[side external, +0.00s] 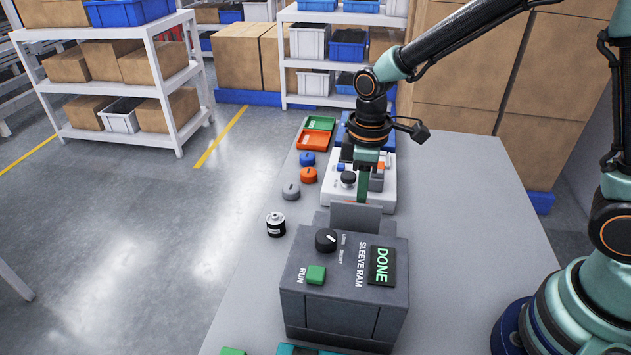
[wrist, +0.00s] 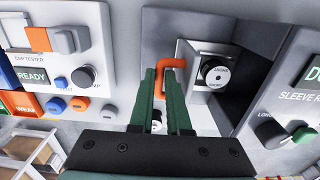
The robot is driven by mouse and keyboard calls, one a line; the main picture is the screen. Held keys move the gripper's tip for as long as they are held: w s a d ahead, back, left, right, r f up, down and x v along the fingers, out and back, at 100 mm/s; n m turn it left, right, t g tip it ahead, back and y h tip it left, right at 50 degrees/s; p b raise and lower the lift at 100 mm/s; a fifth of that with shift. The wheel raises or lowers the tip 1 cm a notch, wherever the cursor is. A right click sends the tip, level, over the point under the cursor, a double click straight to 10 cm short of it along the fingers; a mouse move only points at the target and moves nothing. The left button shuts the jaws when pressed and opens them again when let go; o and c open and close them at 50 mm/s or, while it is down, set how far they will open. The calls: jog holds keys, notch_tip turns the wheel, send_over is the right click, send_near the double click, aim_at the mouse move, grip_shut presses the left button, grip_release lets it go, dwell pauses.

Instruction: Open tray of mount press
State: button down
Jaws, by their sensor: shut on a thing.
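My gripper (wrist: 161,76) has dark green fingers closed on an orange U-shaped handle (wrist: 180,66) in the wrist view. The handle is in front of a grey machine (wrist: 162,22) between the cap tester and the sleeve ram, apparently the mount press; no name shows on it. How far the tray is open I cannot tell.
The sleeve ram (side external: 345,290) reads DONE and stands at the near side. The white cap tester (side external: 385,197) is beyond my gripper and reads READY in the wrist view. Loose caps (side external: 308,175) and a black-and-white cylinder (side external: 275,225) lie along the table's left edge.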

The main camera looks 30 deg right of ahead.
jog(key=w+d, duration=0.3)
jog(key=shift+w+d, duration=0.2)
jog(key=shift+w, duration=0.05)
jog(key=c, duration=1.2)
grip_release()
jog(key=shift+o, duration=0.2)
notch_tip(320, 180, up, 12)
jog(key=shift+s+r, duration=0.1)
